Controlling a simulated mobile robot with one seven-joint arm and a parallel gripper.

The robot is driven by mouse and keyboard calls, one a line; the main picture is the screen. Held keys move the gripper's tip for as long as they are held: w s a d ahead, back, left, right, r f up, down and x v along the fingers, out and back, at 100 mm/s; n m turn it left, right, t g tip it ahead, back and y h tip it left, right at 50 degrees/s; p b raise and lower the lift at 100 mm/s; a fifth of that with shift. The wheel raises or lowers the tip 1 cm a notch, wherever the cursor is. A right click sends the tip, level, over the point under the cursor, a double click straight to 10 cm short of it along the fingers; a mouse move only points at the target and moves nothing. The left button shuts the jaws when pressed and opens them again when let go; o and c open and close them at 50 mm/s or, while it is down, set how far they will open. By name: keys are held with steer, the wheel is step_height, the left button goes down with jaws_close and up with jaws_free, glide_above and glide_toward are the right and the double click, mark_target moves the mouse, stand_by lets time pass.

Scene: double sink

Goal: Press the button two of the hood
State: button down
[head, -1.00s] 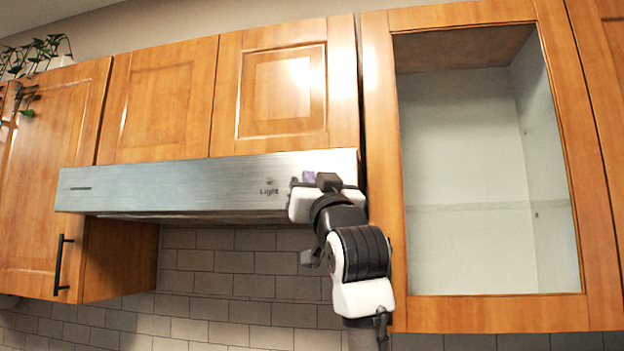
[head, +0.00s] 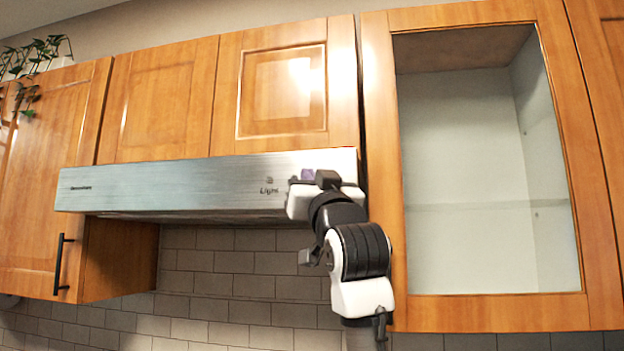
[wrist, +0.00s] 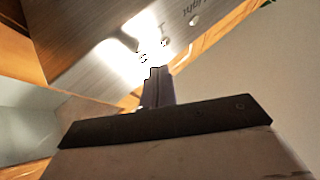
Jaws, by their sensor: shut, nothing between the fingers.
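The hood (head: 180,186) is a brushed-metal front under the wood cabinets. A round button with the label "Light" (head: 268,190) shows toward its right side. My gripper (head: 308,177) is at the right end of the hood front and covers that part of it in the head view. In the wrist view, the hood panel (wrist: 85,35) shows upside-down lettering and a row of small round buttons, one of them a clear button (wrist: 194,20). My shut, empty fingers (wrist: 157,82) are close to the glare-washed buttons. I cannot tell if the fingertips touch one.
A glass-front cabinet (head: 470,150) stands right beside my arm. Wood cabinet doors (head: 283,90) are above the hood. A side cabinet with a black handle (head: 62,262) is at the left. The tiled wall below the hood is clear.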

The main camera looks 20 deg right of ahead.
steer(key=s+a+b, duration=0.2)
steer(key=s+a, duration=0.1)
steer(key=s, duration=0.2)
steer(key=shift+a, duration=0.2)
stand_by(1.6)
